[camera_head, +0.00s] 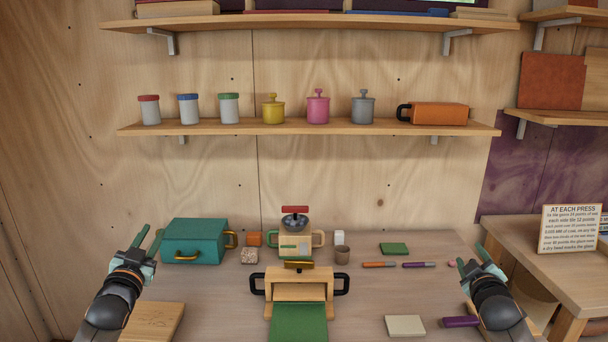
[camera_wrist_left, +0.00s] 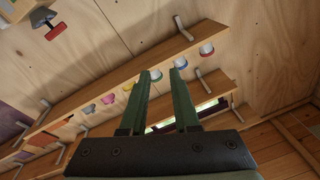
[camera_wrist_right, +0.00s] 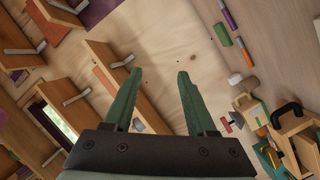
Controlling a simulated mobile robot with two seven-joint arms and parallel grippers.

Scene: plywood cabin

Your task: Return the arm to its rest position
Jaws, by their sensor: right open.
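My left gripper (camera_head: 149,241) is at the left edge of the table in the head view, raised above it, with its two green fingers apart. The left wrist view shows the same fingers (camera_wrist_left: 160,95) parted with nothing between them. My right gripper (camera_head: 471,265) is at the right edge of the table, fingers apart. Neither gripper touches any object that I can see.
The table (camera_head: 370,300) holds a teal case (camera_head: 193,241), a wooden press (camera_head: 300,287) with green cloth (camera_head: 298,322), a device with a red handle (camera_head: 295,210) and small blocks. A shelf (camera_head: 330,128) with jars runs above. A side table (camera_head: 575,262) with a sign (camera_head: 570,229) stands right.

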